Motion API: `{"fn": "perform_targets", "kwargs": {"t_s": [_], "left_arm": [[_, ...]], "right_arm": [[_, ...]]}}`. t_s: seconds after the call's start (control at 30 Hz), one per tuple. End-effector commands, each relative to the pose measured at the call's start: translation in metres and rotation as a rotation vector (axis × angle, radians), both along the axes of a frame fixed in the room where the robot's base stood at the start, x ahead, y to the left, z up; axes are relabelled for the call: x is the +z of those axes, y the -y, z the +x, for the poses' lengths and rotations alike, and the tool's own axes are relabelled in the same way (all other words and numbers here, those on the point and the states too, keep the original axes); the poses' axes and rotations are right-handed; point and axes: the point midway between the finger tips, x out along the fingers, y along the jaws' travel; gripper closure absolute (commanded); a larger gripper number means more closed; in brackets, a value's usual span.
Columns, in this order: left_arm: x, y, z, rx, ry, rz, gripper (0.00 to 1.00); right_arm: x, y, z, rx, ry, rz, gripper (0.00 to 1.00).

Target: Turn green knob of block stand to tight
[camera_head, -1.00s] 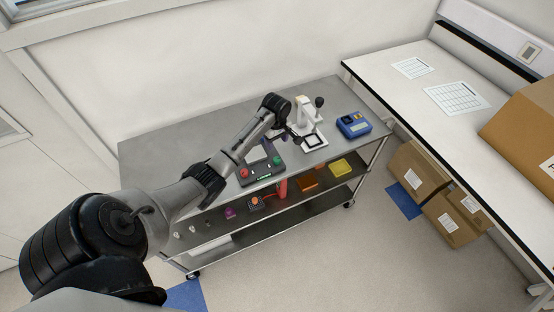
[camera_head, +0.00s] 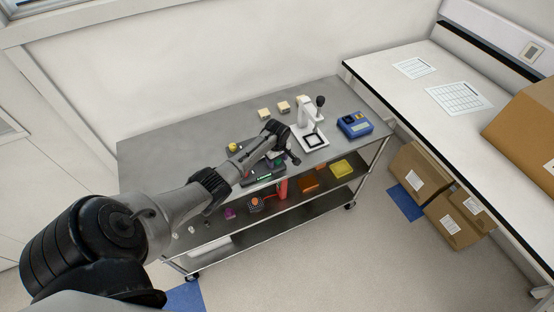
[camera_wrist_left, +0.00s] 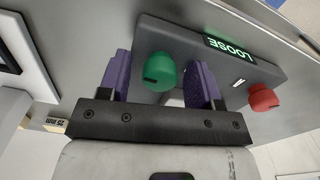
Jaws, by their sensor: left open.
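The dark block stand (camera_head: 266,178) is near the front edge of the metal cart top, partly hidden by my left arm in the head view. In the left wrist view its display (camera_wrist_left: 229,48) reads LOOSE in green. Its green knob (camera_wrist_left: 158,66) lies between the two purple fingers of my left gripper (camera_wrist_left: 160,78). The fingers are open, one on each side, with a visible gap to the knob. The stand's red knob (camera_wrist_left: 263,97) is to the right, outside the fingers. My right gripper is in neither view.
A white stand-like device (camera_head: 312,138) and a blue device (camera_head: 354,124) are right of the block stand. Pale yellow blocks (camera_head: 264,114) lie toward the back of the cart (camera_head: 170,150). The cart top's left part is clear.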

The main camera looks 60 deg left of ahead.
Motion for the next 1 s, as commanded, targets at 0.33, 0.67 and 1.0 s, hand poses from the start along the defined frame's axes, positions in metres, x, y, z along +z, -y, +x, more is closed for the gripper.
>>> {"fn": "perform_targets", "kwargs": {"t_s": [0.33,0.67,1.0], "left_arm": [[0.0000,0.0002,0.0000,0.000,0.000,0.000,0.55],[0.0000,0.0002,-0.0001,0.000,0.000,0.000,0.86],[0.0015,0.0000,-0.0002,-0.047,-0.001,-0.001,0.91]], "right_arm": [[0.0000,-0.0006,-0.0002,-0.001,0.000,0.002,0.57],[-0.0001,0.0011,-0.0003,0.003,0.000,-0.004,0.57],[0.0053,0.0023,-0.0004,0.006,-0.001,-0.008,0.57]]}}
